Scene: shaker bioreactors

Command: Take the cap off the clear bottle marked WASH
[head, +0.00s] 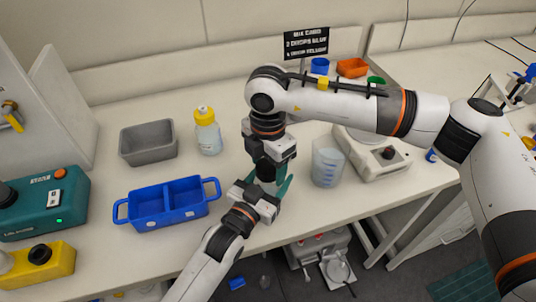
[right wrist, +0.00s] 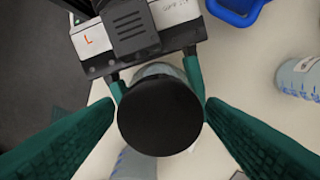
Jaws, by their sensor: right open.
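A clear bottle (head: 267,186) with a black cap (right wrist: 160,115) is between my two grippers in the middle of the head view. Its marking cannot be read. My left gripper (head: 272,190) has its teal fingers on either side of the bottle's body, below the cap, and appears shut on it. In the right wrist view the bottle's clear body (right wrist: 158,70) shows behind the cap. My right gripper (head: 266,168) points down from above at the cap. Its green fingers are open, one on each side of the black cap, and it holds nothing.
A yellow-capped bottle (head: 207,133), a grey bin (head: 148,144) and a blue two-part tray (head: 167,205) stand to the left. The table's front edge is near.

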